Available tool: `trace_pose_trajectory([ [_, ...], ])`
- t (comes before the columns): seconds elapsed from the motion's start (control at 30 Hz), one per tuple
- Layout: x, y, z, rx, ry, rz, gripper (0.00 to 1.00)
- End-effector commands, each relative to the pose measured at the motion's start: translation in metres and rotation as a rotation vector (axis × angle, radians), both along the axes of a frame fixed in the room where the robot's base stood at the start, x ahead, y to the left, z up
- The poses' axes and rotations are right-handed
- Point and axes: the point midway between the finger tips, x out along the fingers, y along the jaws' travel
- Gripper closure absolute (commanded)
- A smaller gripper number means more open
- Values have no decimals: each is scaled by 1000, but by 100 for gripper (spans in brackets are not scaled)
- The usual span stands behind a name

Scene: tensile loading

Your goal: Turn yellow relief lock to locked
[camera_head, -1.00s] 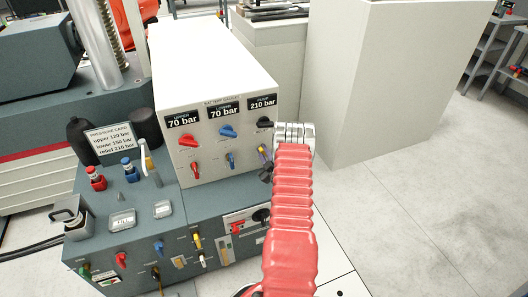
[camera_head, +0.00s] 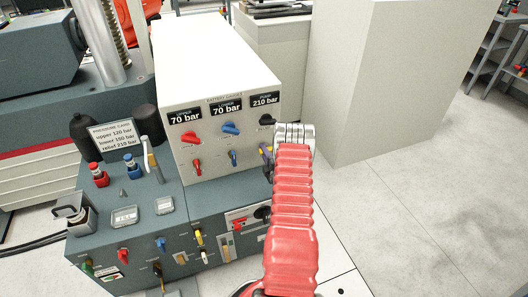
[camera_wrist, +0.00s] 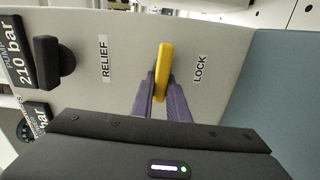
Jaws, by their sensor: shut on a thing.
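The yellow relief lock (camera_wrist: 163,70) is a narrow lever on the pale panel, between the "RELIEF" label (camera_wrist: 105,60) and the "LOCK" label (camera_wrist: 200,70) in the wrist view. It runs roughly up and down in that view, across the line between the labels. My gripper (camera_wrist: 160,90) has its purple fingers on either side of the lever and is shut on it. In the head view my gripper (camera_head: 267,155) is at the right edge of the panel's front. The lock is mostly hidden there by the fingers and wrist.
A black pump knob (camera_wrist: 52,62) is near the lock, by the 210 bar display (camera_wrist: 20,55). Red (camera_head: 190,138) and blue (camera_head: 230,128) knobs are further left. A pressure card (camera_head: 117,140) reads relief 210 bar. Open floor (camera_head: 430,200) is at the right.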

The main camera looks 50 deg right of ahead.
Motion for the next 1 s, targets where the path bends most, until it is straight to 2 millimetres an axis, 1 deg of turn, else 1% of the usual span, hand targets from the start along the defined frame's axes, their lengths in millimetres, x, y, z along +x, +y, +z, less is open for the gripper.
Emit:
trace_pose_trajectory([
  [0.03,2,4,-3,-12,14,7,100],
  [0.27,2,4,-4,-49,36,8,100],
  [0.6,2,5,-5,-50,39,9,100],
  [0.63,2,5,-5,-50,39,10,85],
  [0.9,1,3,-4,-52,36,6,67],
  [1.0,1,2,-3,-52,36,4,67],
])
